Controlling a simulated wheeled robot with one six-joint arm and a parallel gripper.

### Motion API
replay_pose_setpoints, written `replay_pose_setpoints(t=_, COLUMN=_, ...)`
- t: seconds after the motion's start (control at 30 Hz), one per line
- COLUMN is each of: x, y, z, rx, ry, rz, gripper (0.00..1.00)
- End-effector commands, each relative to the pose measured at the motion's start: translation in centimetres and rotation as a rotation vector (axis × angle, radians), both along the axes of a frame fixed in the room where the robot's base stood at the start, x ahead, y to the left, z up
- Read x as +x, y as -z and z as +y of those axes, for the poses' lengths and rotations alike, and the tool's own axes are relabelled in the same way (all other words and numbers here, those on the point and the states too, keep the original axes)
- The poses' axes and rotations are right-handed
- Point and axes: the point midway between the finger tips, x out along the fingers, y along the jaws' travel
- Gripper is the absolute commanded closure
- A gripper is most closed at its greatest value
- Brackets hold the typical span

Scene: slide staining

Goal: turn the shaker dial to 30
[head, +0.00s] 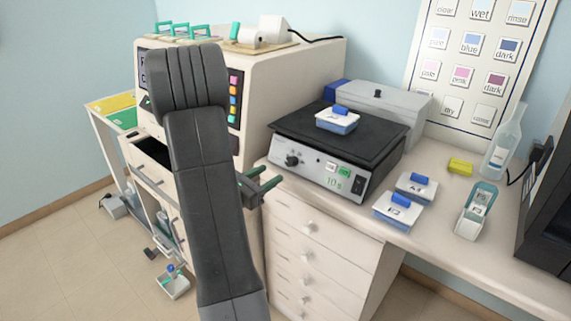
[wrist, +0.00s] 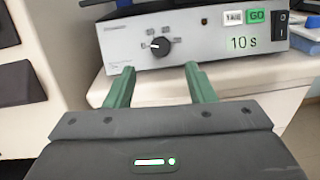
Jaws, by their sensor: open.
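The shaker (head: 345,140) stands on the bench with a black platform on top. Its dial (head: 292,160) is a round black knob at the left of the grey front panel. In the wrist view the dial (wrist: 160,47) shows a white pointer mark directed to the left; the small labels around it are too blurred to read. The display (wrist: 243,43) reads "10 s". My gripper (wrist: 158,80) is open and empty, its green fingers below and in front of the dial, apart from it. In the head view my gripper (head: 268,182) is left of the panel, partly hidden by my arm.
A blue-lidded box (head: 338,119) sits on the shaker platform. Two more blue-handled boxes (head: 398,210) (head: 416,186), a yellow block (head: 460,166) and a bottle (head: 503,142) stand on the bench to the right. A large cream machine (head: 255,85) stands at left. The space before the panel is clear.

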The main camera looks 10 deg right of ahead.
Motion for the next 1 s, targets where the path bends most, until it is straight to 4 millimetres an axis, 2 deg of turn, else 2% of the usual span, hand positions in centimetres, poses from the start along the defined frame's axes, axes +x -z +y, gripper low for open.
replay_pose_setpoints(t=0.1, x=1.1, y=-0.1, z=-1.8, rx=0.001, ry=0.005, rz=-0.001, gripper=0.50)
replay_pose_setpoints(t=0.4, x=3.6, y=-0.1, z=-5.4, rx=0.001, ry=0.004, rz=-0.001, gripper=0.50)
replay_pose_setpoints(t=0.6, x=4.3, y=0.0, z=-6.4, rx=0.001, ry=0.002, rz=0.001, gripper=0.50)
replay_pose_setpoints(t=0.9, x=4.4, y=0.0, z=-6.5, rx=0.001, ry=0.001, rz=0.001, gripper=0.50)
replay_pose_setpoints(t=1.0, x=4.4, y=0.0, z=-6.5, rx=0.001, ry=0.001, rz=0.001, gripper=0.70)
